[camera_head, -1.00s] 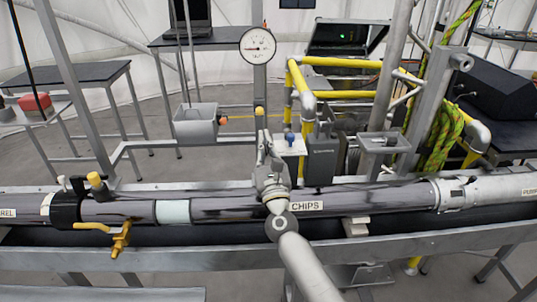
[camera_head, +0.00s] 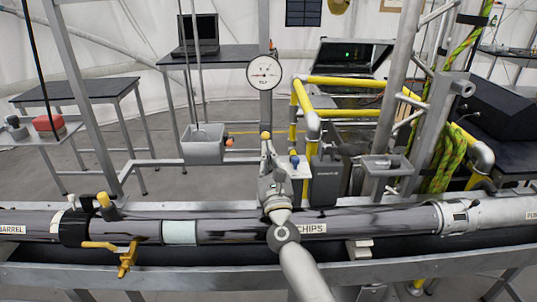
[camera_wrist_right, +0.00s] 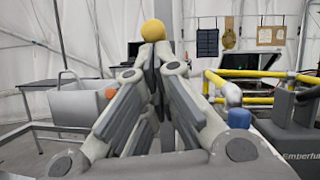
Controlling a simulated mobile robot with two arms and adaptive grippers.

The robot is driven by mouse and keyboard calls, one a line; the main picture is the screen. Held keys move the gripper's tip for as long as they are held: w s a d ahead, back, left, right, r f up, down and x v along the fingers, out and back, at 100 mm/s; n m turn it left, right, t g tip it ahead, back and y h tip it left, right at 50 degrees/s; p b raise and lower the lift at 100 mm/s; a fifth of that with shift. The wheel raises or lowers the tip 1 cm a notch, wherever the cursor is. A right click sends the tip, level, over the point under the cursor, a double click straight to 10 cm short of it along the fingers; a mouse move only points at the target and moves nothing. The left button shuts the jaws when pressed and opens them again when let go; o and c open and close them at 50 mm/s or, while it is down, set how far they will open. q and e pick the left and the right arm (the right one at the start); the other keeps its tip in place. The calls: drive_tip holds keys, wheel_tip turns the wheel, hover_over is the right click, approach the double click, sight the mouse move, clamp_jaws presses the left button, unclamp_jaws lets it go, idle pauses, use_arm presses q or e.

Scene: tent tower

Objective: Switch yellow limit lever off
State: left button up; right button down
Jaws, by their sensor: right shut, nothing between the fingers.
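The yellow ball knob of a lever (camera_head: 265,135) stands upright behind the pipe, below a round dial gauge. It shows large in the right wrist view (camera_wrist_right: 153,30). My right gripper (camera_head: 265,148) reaches over the pipe toward it, with its fingers shut and empty. In the right wrist view the fingertips (camera_wrist_right: 154,62) meet just below the yellow ball in the picture; I cannot tell whether they touch it. The lever's stem is hidden behind the fingers. My left gripper is not in view.
A blue knob (camera_head: 294,160) stands close to the right of the gripper, beside a dark grey box (camera_head: 326,180). A grey bin (camera_head: 203,146) with an orange knob (camera_head: 229,142) is on the left. Yellow railing (camera_head: 360,82) rises behind. The labelled pipe (camera_head: 225,230) crosses in front.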

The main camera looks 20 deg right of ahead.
sight(268, 137)
drive_tip(key=shift+s+r, duration=0.1)
drive_tip(key=shift+r, duration=0.5)
drive_tip(key=shift+w+r+p, duration=0.2)
drive_tip(key=shift+r+p, duration=1.1)
drive_tip(key=shift+r, duration=0.6)
drive_tip(key=shift+w+d+r, duration=0.1)
drive_tip(key=shift+w+r, duration=0.2)
drive_tip(key=shift+r, duration=0.25)
drive_tip(key=shift+w+d+r+p, duration=0.15)
drive_tip(key=shift+w+r+p, duration=0.4)
drive_tip(key=shift+r, duration=0.25)
drive_tip(key=shift+w+d+r, duration=0.1)
drive_tip(key=shift+w+r, duration=0.15)
drive_tip(key=shift+r, duration=0.05)
drive_tip(key=shift+w+d+r, duration=0.1)
drive_tip(key=shift+w+r, duration=0.2)
drive_tip(key=shift+w, duration=0.1)
drive_tip(key=shift+w+r, duration=0.1)
